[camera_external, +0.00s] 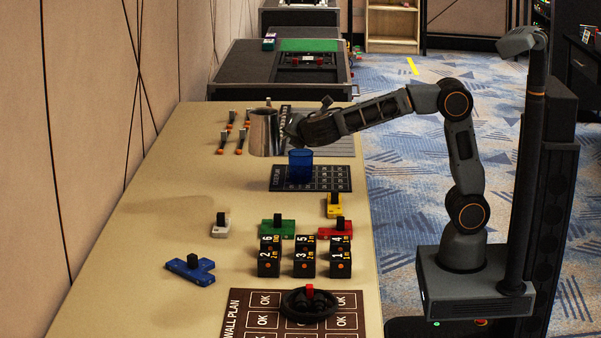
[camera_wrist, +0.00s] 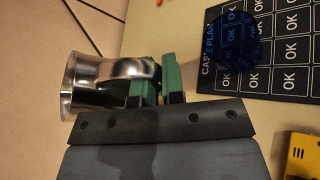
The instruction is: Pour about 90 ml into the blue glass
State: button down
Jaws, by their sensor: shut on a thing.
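A shiny metal jug (camera_external: 265,132) is at the far part of the table, close to upright in the external view. My gripper (camera_external: 293,128) reaches in from the right and is shut on the jug, apparently at its handle side. In the wrist view the green fingers (camera_wrist: 159,82) are closed beside the jug (camera_wrist: 90,85). I cannot tell whether the jug touches the table. The blue glass (camera_external: 300,166) stands upright on the dark case plan card (camera_external: 335,180), nearer the camera and right of the jug. It also shows in the wrist view (camera_wrist: 233,40). Its contents cannot be made out.
Coloured blocks with black knobs, such as a yellow one (camera_external: 334,207), and numbered black cubes (camera_external: 303,258) stand nearer. A wheel-shaped black piece (camera_external: 309,304) is at the front. The table's left side (camera_external: 150,240) is mostly clear.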

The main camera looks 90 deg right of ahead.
jog(key=shift+s+d+r, duration=0.1)
jog(key=shift+s+d, duration=0.15)
jog(key=shift+s, duration=0.15)
jog(key=s+d+f+m+g+h+b, duration=0.2)
jog(key=s+d+m+g+b, duration=0.3)
jog(key=s+d, duration=1.25)
jog(key=s+d+f+n+t+b, duration=0.2)
jog(key=s+d+f+b, duration=0.2)
jog(key=s+d+b, duration=0.15)
jog(key=w+a+f+n+t+y, duration=0.2)
jog(key=a+f+n+t+y, duration=0.2)
jog(key=a+n+t, duration=0.1)
jog(key=shift+w+a+f+n+t+y, duration=0.3)
jog(key=shift+f+n+t, duration=0.1)
jog(key=shift+n, duration=0.1)
jog(key=shift+r+p, duration=0.2)
jog(key=shift+p, duration=0.15)
